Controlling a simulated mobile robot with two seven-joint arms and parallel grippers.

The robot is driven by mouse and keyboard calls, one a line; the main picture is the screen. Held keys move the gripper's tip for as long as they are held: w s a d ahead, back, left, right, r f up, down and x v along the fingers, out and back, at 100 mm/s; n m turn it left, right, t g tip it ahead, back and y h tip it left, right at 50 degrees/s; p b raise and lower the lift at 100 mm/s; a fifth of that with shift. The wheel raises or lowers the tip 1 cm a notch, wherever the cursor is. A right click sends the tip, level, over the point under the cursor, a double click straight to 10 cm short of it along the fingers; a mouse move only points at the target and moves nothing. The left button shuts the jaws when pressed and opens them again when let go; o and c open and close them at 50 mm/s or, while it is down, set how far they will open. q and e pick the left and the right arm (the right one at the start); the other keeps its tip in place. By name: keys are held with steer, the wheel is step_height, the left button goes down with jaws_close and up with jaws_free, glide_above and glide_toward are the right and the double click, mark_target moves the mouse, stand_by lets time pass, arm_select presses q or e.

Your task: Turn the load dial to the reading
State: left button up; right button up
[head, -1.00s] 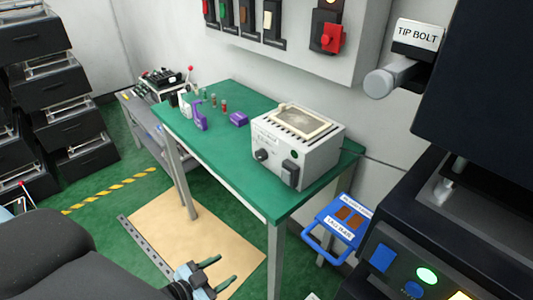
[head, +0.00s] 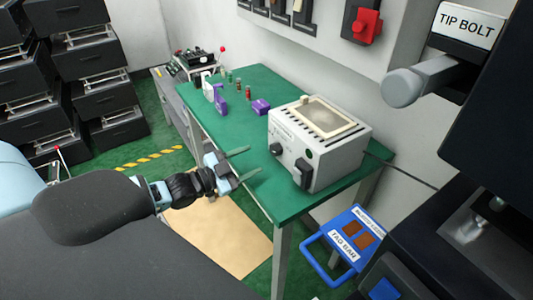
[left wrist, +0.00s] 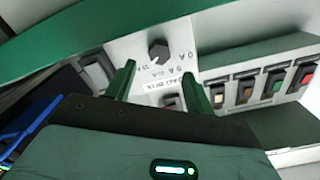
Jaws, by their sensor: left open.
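The load box (head: 318,150) is a white unit with a vented top, standing on the green table. Its black round dial (head: 276,148) is on the front face, left of a dark switch (head: 303,174). In the left wrist view the dial (left wrist: 158,50) shows upside down, with printed marks beside it too small to read surely. My left gripper (head: 250,161) is open and empty, just left of the box front, its green fingers pointing at it. In the left wrist view the fingers (left wrist: 158,72) stand either side of the dial's line, apart from it. My right gripper is not in view.
The green table (head: 262,190) holds purple and small upright pieces behind the box. A wall panel with switches and a red knob (head: 367,25) hangs above. A large dark machine with a TIP BOLT label (head: 466,20) fills the right side.

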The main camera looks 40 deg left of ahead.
mark_target(272, 151)
arm_select(q)
steer(key=shift+x, duration=3.1)
steer(key=c, duration=1)
steer(key=shift+o, duration=0.2)
steer(key=shift+n, duration=0.3)
steer(key=n, duration=0.3)
steer(key=shift+n, duration=2.2)
